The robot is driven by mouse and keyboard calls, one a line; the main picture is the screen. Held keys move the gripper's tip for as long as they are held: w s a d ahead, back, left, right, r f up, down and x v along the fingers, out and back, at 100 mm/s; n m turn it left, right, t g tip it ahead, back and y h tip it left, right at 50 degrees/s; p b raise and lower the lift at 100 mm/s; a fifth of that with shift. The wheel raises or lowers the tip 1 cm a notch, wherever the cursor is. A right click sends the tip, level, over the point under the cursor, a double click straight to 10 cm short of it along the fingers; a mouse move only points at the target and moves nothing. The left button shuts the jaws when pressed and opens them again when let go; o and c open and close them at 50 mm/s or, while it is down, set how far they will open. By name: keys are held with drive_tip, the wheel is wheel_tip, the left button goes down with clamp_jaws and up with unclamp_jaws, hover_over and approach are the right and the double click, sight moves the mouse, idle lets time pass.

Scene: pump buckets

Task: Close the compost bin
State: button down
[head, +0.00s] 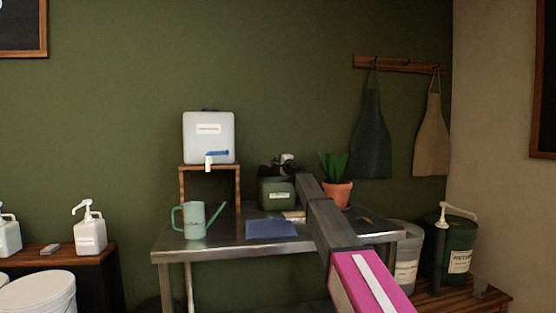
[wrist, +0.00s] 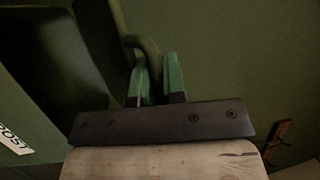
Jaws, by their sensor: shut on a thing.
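The compost bin (head: 277,195) is a green box with a pale label, standing on the metal table below my gripper (head: 285,160). In the wrist view, the bin's label (wrist: 14,140) shows at the lower left, beside a dark area that is too dim to tell as lid or opening. My gripper's green fingers (wrist: 154,80) are shut on a curved dark green handle (wrist: 147,47). My arm and the dimness hide how the lid sits on the bin.
The metal table (head: 222,251) holds a watering can (head: 195,220), a blue cloth (head: 271,229) and a potted plant (head: 337,194). A white dispenser (head: 209,140) stands on a wooden stand left of the bin. Aprons (head: 370,135) hang at the right.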

drive_tip(key=s+d+f+n+t+y, duration=0.1)
drive_tip(key=s+f+n+t+y, duration=0.1)
drive_tip(key=f, duration=0.7)
drive_tip(key=shift+s+f+t+y, duration=0.2)
drive_tip(key=shift+s+t+y, duration=0.1)
drive_tip(key=shift+s+y, duration=0.6)
drive_tip(key=shift+s, duration=0.1)
drive_tip(key=c, duration=1.5)
unclamp_jaws()
drive_tip(key=shift+d, duration=0.1)
drive_tip(key=shift+o, duration=0.2)
drive_tip(key=shift+w, duration=0.2)
drive_tip(key=shift+f, duration=0.1)
